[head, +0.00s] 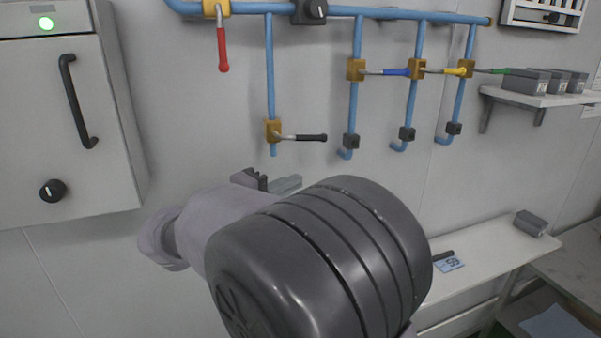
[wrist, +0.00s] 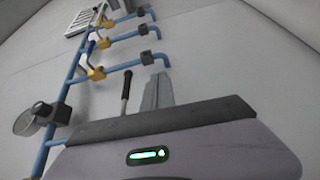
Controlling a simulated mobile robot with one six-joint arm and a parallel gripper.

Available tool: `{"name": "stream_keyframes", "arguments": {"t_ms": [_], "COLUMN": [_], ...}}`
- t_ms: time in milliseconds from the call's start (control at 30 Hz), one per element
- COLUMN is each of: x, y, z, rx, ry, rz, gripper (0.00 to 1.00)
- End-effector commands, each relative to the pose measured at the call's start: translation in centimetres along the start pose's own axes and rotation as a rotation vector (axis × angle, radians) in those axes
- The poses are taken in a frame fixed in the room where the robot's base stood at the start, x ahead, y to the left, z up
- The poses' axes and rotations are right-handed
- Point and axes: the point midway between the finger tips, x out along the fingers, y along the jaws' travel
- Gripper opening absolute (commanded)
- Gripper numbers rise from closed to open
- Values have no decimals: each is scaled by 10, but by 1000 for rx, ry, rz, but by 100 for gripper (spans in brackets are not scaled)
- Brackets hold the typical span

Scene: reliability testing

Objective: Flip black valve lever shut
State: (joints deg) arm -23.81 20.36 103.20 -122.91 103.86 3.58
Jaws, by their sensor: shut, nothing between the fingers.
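The black valve lever (head: 310,137) sticks out to the right, roughly level, from a brass valve (head: 273,132) on a vertical blue pipe. In the wrist view the black lever (wrist: 126,86) shows just left of my gripper's fingers, its valve end hidden behind the gripper body. My gripper (head: 288,184) is shut and empty, below the lever in the head view. The fingers (wrist: 156,92) also show in the wrist view. I see a gap between them and the lever in both views. My own arm hides part of the gripper in the head view.
A red lever (head: 222,50) hangs down at upper left. Blue (head: 395,72), yellow (head: 446,70) and green (head: 493,71) levers lie to the right. A black knob (head: 316,10) sits on the top pipe. A grey cabinet (head: 25,130) stands left; a shelf (head: 540,98) is right.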

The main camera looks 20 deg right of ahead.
Motion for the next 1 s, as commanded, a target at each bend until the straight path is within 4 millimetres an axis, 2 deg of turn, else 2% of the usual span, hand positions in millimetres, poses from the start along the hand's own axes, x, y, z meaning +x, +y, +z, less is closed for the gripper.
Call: {"name": "stream_keyframes", "arguments": {"t_ms": [100, 300, 667, 767, 867, 900, 933, 967, 1000], "x": [-23, -43, -44, -30, -19, -24, -32, -44, -65], "y": [-7, -14, -16, -35, -87, -115, -137, -160, -189], "z": [0, 1, 4, 38, 116, 150, 174, 196, 219], "rx": [-2, -2, -1, 0, 36, 77, 117, 170, 261], "ry": [2, 1, -5, -66, -188, -234, -264, -288, -309], "rz": [0, 0, -7, -111, -382, -523, -632, -744, -896], "gripper": [0, 0, 0, 0, 0, 0, 0, 0, 0]}}
